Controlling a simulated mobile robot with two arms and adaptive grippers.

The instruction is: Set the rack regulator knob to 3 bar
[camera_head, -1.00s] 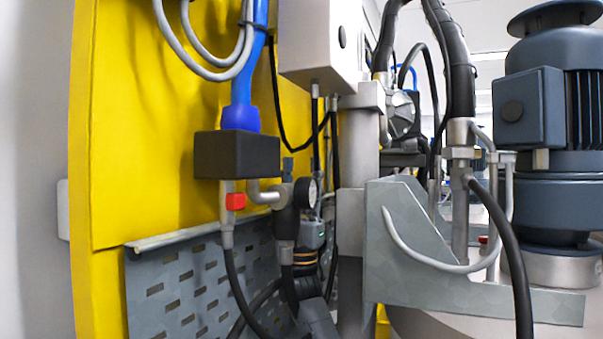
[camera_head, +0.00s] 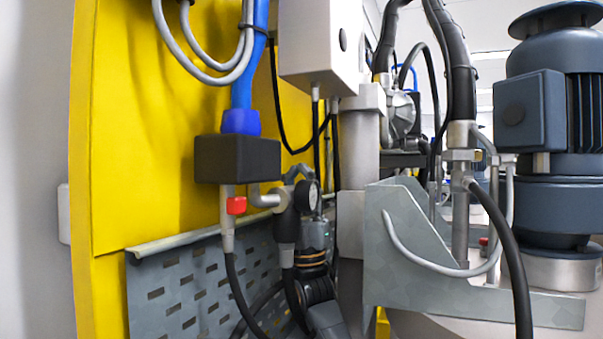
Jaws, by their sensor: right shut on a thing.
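The rack regulator (camera_head: 287,228) hangs below the black block on the yellow panel. Its small round gauge (camera_head: 308,196) faces right, and its reading is too small to tell. My right gripper (camera_head: 297,174) reaches up from below, behind the gauge, with its fingers at the top of the regulator. It is shut on the regulator knob there, and the fingers hide most of the knob. The knob's setting cannot be read. My left gripper is not in view.
A grey perforated tray (camera_head: 190,293) and black hoses lie below. A grey bracket (camera_head: 420,260) and a dark blue motor (camera_head: 555,130) stand at the right.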

